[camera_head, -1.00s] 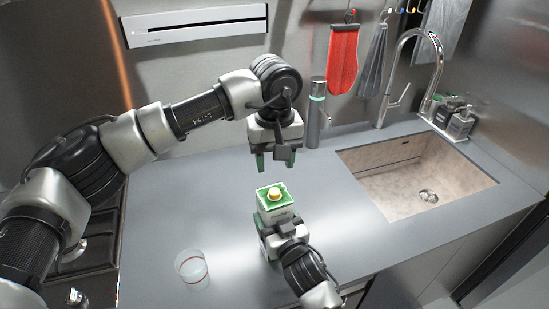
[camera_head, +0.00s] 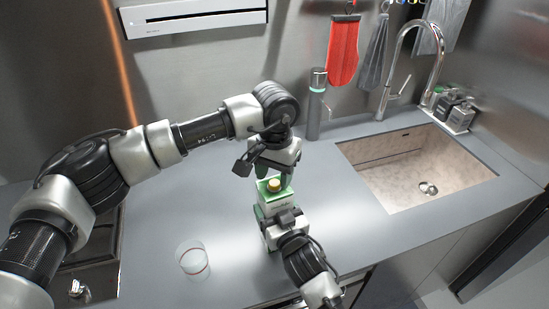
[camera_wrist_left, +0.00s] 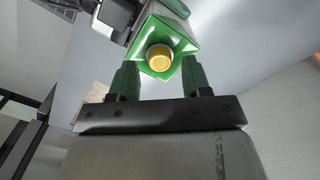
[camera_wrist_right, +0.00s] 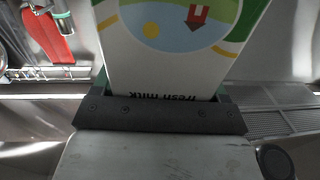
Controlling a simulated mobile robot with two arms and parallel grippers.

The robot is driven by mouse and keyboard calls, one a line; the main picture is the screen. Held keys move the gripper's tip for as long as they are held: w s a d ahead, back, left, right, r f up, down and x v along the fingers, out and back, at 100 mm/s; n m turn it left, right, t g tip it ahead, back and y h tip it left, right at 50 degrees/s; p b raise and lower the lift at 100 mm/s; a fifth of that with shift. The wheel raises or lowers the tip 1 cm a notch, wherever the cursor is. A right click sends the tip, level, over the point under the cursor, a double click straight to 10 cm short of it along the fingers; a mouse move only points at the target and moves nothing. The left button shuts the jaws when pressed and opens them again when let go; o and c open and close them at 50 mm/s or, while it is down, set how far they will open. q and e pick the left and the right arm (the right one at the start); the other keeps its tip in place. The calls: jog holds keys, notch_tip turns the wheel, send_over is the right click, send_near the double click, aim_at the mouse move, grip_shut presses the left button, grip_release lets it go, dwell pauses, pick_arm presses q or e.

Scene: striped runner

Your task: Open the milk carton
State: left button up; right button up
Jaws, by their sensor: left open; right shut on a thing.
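The milk carton (camera_head: 277,208) stands upright on the grey counter, white with a green top and a yellow cap (camera_head: 273,185). My right gripper (camera_head: 284,222) is shut on the carton's body from the near side. The right wrist view shows the carton's printed face (camera_wrist_right: 180,50) between the fingers. My left gripper (camera_head: 273,178) is open just above the carton's top, its fingers pointing down around the cap. In the left wrist view the cap (camera_wrist_left: 159,57) lies a little beyond the gap between the green fingers (camera_wrist_left: 158,80), apart from them.
A clear glass (camera_head: 192,260) stands on the counter at the near left. A sink (camera_head: 420,165) with a tall faucet (camera_head: 403,75) is at the right. A grey bottle (camera_head: 316,105) stands behind the carton. The counter's middle left is clear.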

pick_arm(q)
jog(key=shift+f, duration=0.85)
